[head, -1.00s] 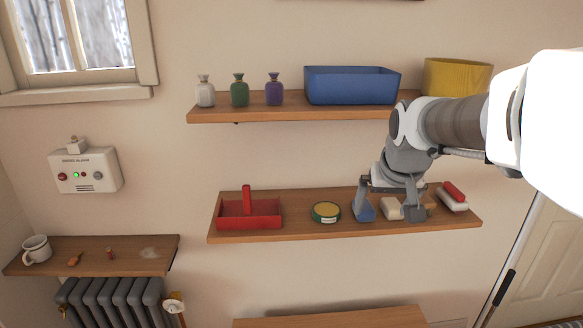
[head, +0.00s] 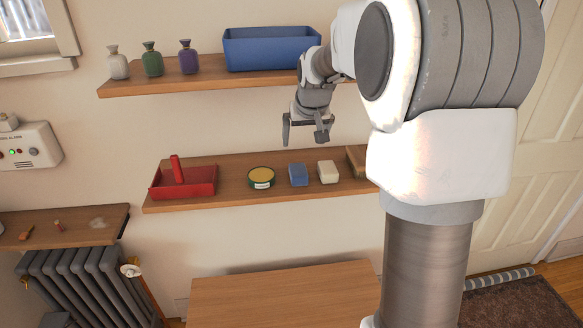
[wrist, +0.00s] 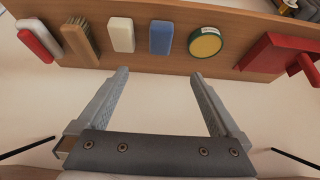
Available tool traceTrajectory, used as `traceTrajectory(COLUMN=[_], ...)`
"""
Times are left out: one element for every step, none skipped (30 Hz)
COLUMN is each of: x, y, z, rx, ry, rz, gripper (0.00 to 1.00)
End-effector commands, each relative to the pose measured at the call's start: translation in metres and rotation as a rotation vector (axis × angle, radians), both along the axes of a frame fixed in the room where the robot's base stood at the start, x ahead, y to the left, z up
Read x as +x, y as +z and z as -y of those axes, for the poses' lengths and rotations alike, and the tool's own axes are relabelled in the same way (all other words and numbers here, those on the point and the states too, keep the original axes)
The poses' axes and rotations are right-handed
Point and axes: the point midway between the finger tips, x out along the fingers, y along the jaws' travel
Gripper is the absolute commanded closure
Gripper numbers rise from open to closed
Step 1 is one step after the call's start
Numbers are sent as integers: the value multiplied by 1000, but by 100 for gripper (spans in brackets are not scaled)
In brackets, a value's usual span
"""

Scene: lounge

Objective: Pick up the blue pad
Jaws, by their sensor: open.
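The blue pad (head: 298,175) lies on the lower wall shelf (head: 225,190), between a round green tin with a yellow top (head: 261,177) and a white block (head: 328,172). In the wrist view the blue pad (wrist: 161,38) shows between the white block (wrist: 121,35) and the tin (wrist: 205,42), beyond the fingertips. My gripper (head: 305,140) is open and empty, above the shelf and apart from the pad. In the wrist view the gap between its fingers (wrist: 158,75) lines up with the pad.
A red tray (head: 184,184) stands at the shelf's left. A brush (wrist: 80,40) and a red-and-white item (wrist: 38,38) lie beyond the white block. The upper shelf (head: 190,78) above holds a blue bin (head: 270,50) and several bottles. A wooden surface (head: 285,295) is below.

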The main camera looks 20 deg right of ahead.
Motion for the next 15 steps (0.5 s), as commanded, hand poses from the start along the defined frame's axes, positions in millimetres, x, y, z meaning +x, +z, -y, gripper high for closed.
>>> traceTrajectory(x=[3,4,5,5,6,8,9,10,13,15,18,22,24,27,31], y=[0,0,-1,-2,-3,-5,-7,-10,-15,-20,-25,-31,-36,-41,-48], z=[2,2,3,3,4,4,4,5,5,6,6,7,8,8,9], rx=[0,0,0,1,1,1,1,1,2,2,2,2,2,2,2], ry=[-2,-2,-3,-4,-4,-4,-4,-4,-4,-5,-4,-4,-4,-4,-4], rz=[0,1,1,1,0,0,-1,-2,-3,-3,-4,-4,-4,-4,-3], gripper=[0,0,0,0,0,0,0,0,0,0,0,0,0,0,0])
